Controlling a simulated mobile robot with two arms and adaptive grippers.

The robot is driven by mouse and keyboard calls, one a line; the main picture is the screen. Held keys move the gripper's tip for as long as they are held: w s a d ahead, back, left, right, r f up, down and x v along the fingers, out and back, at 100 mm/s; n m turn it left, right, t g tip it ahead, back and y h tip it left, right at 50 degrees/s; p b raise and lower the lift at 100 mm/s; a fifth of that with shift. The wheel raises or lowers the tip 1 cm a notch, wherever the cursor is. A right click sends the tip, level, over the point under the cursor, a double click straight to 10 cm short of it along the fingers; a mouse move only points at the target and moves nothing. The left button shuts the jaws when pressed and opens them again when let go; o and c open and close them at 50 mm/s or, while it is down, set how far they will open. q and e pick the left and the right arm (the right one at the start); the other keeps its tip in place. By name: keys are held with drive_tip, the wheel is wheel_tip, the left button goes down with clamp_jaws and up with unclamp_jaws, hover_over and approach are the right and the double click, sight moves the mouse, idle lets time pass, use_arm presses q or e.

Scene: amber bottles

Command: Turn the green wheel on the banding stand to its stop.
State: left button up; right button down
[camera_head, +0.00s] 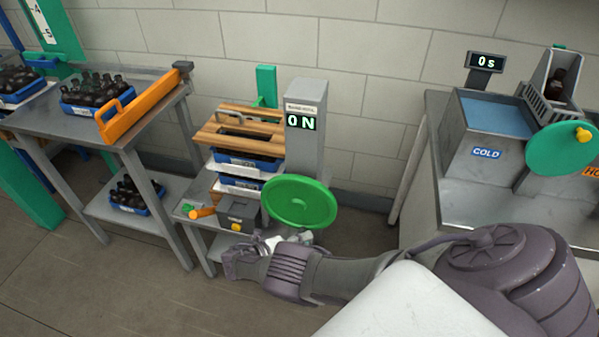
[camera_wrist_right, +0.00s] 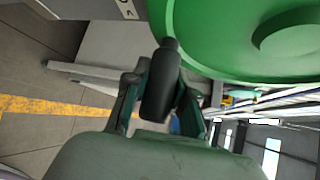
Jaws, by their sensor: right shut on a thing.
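The banding stand (camera_head: 306,150) is a grey column with a lit display reading "0 N". Its green wheel (camera_head: 299,203) faces me at the column's lower front; the wheel also fills the top of the right wrist view (camera_wrist_right: 240,35). My right gripper (camera_head: 252,252) is at the wheel's lower left edge. My left gripper is not in view.
Wooden slats (camera_head: 240,125) and blue trays (camera_head: 245,160) are stacked left of the column. A grey bench (camera_head: 60,125) with bottle crates and an orange bar (camera_head: 130,115) stands further left. On the right is a counter with a cold basin (camera_head: 490,112) and another green wheel (camera_head: 560,148).

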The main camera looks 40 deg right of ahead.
drive_tip(key=shift+d+r+h+b, duration=0.3)
drive_tip(key=shift+r+h, duration=0.1)
drive_tip(key=shift+r, duration=0.1)
idle(0.6)
drive_tip(key=c, duration=1)
unclamp_jaws()
drive_tip(key=shift+o, duration=0.4)
drive_tip(key=shift+s+a, duration=0.1)
drive_tip(key=shift+s, duration=0.05)
drive_tip(key=shift+f, duration=0.15)
